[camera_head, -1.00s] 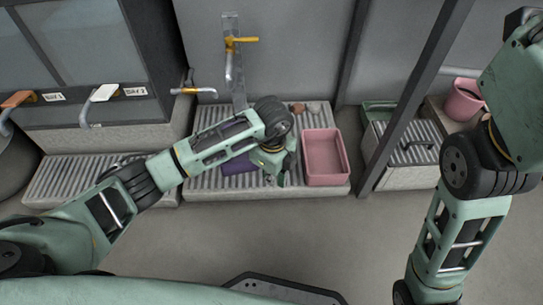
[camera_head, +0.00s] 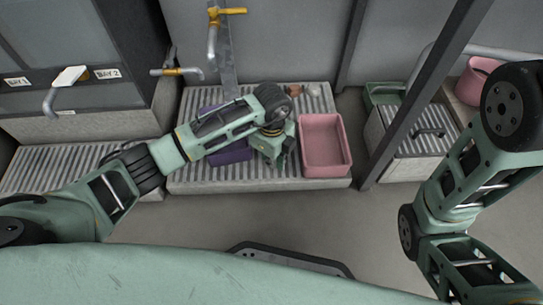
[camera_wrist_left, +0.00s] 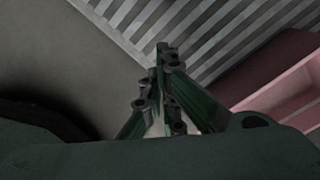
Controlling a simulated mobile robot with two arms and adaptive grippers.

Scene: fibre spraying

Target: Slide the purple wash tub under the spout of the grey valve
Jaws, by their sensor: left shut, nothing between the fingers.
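The purple wash tub (camera_head: 232,154) sits on the slatted ledge in the head view, largely hidden under my left forearm. My left gripper (camera_head: 277,160) is shut and empty, low over the ledge between the purple tub and a pink tub (camera_head: 326,171). Its closed fingers also show in the left wrist view (camera_wrist_left: 166,75). A valve with a pale grey handle (camera_head: 71,76) is on the panel at the left, its spout (camera_head: 49,103) pointing down by the BAY 2 label. My right arm is at the right; its gripper is out of view.
The slatted ledge (camera_head: 190,180) continues at the left, with bare slats (camera_head: 45,170) below the grey-handled valve. A dark post (camera_head: 415,105) stands right of the pink tub.

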